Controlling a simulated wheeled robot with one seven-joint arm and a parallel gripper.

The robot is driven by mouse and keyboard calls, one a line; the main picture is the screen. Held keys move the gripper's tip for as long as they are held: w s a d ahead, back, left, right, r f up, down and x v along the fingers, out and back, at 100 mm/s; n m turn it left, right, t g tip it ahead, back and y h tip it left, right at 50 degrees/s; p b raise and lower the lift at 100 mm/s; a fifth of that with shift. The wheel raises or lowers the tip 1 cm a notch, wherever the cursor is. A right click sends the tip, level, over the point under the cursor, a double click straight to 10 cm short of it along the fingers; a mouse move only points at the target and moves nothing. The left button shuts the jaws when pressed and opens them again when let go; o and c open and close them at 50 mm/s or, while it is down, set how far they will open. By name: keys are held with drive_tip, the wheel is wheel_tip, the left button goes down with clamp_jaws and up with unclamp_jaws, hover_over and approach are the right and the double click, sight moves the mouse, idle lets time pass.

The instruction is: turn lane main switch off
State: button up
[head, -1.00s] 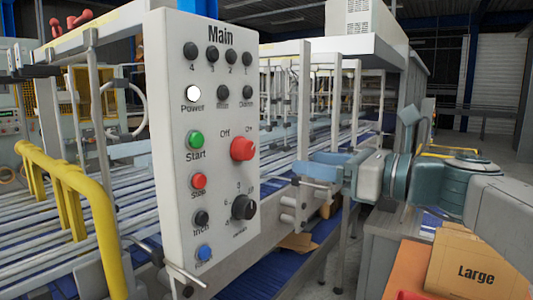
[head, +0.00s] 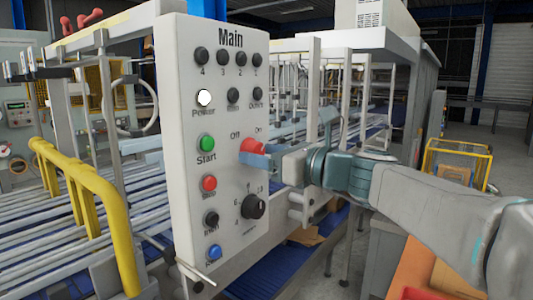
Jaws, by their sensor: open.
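The white control panel (head: 232,200) headed "Main" stands upright at the middle left. Its red rotary switch (head: 252,146) sits below the "Off" and "On" labels, with "On" at its upper right. My gripper (head: 250,158) reaches in from the right, its blue fingers at the switch's lower right. The fingers partly cover the switch; I cannot tell whether they touch it or surround it. The jaws are open. The white Power lamp (head: 204,98) looks lit.
A green Start button (head: 207,143), a red stop button (head: 209,183) and a black knob (head: 254,206) lie close around the switch. Yellow rails (head: 82,185) stand at the left.

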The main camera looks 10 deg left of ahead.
drive_tip(key=c, duration=1)
drive_tip(key=shift+f+b, duration=0.1)
drive_tip(key=shift+b, duration=0.3)
drive_tip(key=shift+n+b, duration=7.8)
drive_tip(key=shift+n, duration=1.2)
drive_tip(key=shift+r, duration=0.2)
